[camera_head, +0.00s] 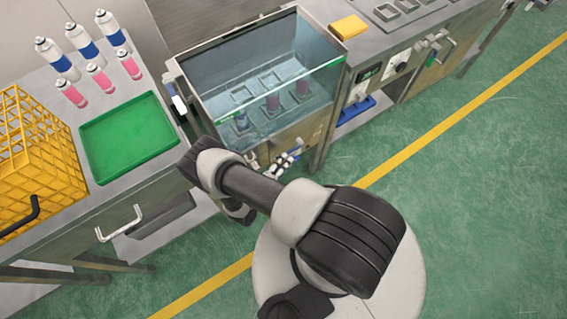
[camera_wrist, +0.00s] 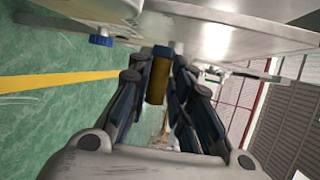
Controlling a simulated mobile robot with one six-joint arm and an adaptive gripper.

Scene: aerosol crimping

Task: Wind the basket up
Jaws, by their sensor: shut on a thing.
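In the head view a glass-walled water tank (camera_head: 215,85) holds the basket, seen as square holders (camera_head: 270,80) low in the water. A few cans (camera_head: 272,102) with pink and blue sides stand in it. In the wrist view my gripper (camera_wrist: 158,76) is shut on a brass-coloured cylindrical grip (camera_wrist: 156,84), which looks like the winding handle. Its fingers lie on either side of the grip. In the head view my arm hides most of the gripper area, and I cannot make out the handle there.
A green tray (camera_head: 130,138), a yellow crate (camera_head: 38,160) and several cans (camera_head: 58,60) are on the left bench. A yellow block (camera_head: 349,27) lies right of the tank. A blue knob (camera_wrist: 100,40) is near my gripper. Green floor is clear on the right.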

